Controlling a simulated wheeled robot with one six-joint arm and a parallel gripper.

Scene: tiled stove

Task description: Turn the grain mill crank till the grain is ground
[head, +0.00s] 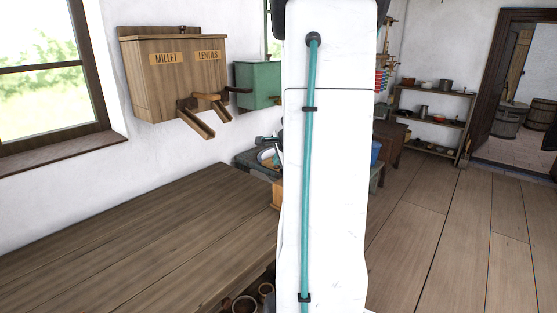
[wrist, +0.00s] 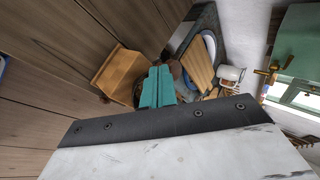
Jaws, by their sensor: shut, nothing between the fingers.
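My gripper (wrist: 157,88) shows in the wrist view as two teal fingers pressed together, with nothing between them. In that view a light wooden box (wrist: 118,76), which may be the grain mill's body, stands just left of the fingertips on the wooden table. A dark rounded shape (wrist: 182,82) lies partly behind the fingers; I cannot tell whether it belongs to the mill. No crank can be made out clearly. In the head view, my white arm covers the gripper, and only a sliver of the wooden box (head: 276,193) shows beside it.
A wooden wall box (head: 172,80) labelled millet and lentils has two chutes above the table (head: 130,230). A green box (head: 257,85) hangs beside it. A grey counter with a basin (head: 266,155) stands beyond the table. The table's near part is bare. Open floor (head: 450,230) lies at right.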

